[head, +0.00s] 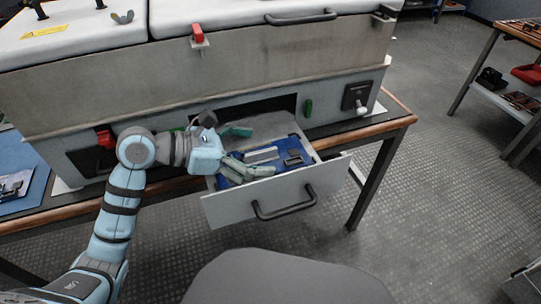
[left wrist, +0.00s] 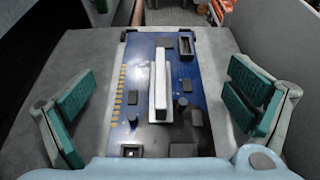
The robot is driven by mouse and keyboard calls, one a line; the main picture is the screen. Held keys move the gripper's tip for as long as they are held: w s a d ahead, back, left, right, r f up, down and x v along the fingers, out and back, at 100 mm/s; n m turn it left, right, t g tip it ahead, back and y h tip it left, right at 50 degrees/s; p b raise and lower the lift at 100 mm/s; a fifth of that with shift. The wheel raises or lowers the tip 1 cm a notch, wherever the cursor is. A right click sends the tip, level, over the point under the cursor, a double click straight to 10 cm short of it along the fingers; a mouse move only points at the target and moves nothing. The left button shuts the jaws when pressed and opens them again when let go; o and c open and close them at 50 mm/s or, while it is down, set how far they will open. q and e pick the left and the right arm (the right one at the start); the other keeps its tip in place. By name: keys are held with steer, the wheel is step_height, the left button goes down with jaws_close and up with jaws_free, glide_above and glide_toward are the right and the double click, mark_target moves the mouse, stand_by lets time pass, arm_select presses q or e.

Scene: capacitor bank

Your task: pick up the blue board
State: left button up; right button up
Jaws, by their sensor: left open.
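The blue board (head: 282,166) lies flat in the open drawer (head: 267,203) under the large cabinet. It carries dark components and a pale raised bar along its middle. In the left wrist view the blue board (left wrist: 195,85) lies between the fingers, with clear gaps to both. My left gripper (head: 249,151) is open and empty at the drawer's left part, over the board's near left side. It also shows in the left wrist view (left wrist: 160,107), with a green-padded finger on each side. The gripper hides part of the board in the head view. My right gripper is not in view.
The grey cabinet (head: 250,70) with a white top stands right behind the drawer, above its opening. The drawer's front handle (head: 284,206) sticks out. A chair back (head: 285,280) stands in front. Shelving (head: 515,85) is at the far right; the floor between is clear.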

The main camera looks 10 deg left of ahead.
arm_select(q)
steer(key=shift+w+d+f, duration=0.1)
steer(key=shift+w+d, duration=0.05)
steer(key=shift+w, duration=0.05)
steer(key=shift+s, duration=0.25)
steer(key=shift+c, duration=0.8)
steer(key=c, duration=0.3)
jaws_close()
steer(key=shift+r, duration=0.2)
